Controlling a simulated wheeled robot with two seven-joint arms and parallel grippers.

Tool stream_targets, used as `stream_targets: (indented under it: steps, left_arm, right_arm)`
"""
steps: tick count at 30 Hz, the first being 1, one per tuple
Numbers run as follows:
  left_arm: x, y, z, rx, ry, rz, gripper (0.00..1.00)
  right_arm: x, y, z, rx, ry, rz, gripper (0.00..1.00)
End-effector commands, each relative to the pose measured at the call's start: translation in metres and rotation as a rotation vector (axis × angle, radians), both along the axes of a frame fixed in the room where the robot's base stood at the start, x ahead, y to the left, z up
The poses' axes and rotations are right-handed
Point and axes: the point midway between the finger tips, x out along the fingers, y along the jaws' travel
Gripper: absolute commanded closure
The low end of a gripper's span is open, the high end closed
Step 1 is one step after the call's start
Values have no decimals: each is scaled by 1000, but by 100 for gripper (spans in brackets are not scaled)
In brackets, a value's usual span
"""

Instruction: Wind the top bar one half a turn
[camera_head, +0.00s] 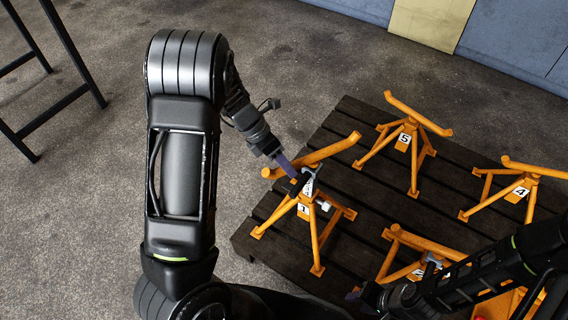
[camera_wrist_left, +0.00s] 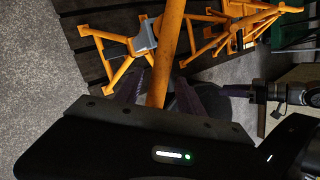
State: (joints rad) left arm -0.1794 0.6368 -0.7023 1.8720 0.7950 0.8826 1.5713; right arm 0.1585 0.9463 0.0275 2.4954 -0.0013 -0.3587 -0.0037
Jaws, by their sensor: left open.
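The orange stand marked 1 (camera_head: 304,209) is at the near left of the dark slatted pallet, with its orange top bar (camera_head: 330,150) lying across its head and one end tilted up. My left gripper (camera_head: 291,173) is at the left part of this bar, jaws open. In the left wrist view the bar (camera_wrist_left: 170,50) runs down between the two dark fingers (camera_wrist_left: 164,92), with a gap on either side. A grey block (camera_wrist_left: 145,40) shows at the stand's head. My right gripper (camera_head: 366,297) is low at the pallet's near edge, away from the bar; its jaws are too dark to read.
Other orange stands with top bars are on the pallet (camera_head: 347,106): one marked 5 (camera_head: 404,140), one marked 4 (camera_head: 520,192), and one (camera_head: 425,243) partly behind my right arm. A dark metal frame (camera_head: 65,100) stands at far left. The floor left of the pallet is clear.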

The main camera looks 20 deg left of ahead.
Motion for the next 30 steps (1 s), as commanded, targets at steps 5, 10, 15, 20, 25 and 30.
stream_targets:
  steps: [5,10,15,20,25,30]
  left_arm:
    - [0,0,0,0,0,0,61]
    - [0,0,0,0,0,0,75]
    - [0,0,0,0,0,0,89]
    - [0,0,1,0,0,0,100]
    - [0,0,1,0,0,0,100]
    - [0,0,1,0,0,0,100]
  right_arm:
    - [0,0,0,0,0,0,64]
    - [0,0,0,0,0,0,64]
    - [0,0,0,0,0,0,64]
    - [0,0,0,0,0,0,64]
    - [0,0,0,0,0,0,64]
    - [0,0,0,0,0,0,64]
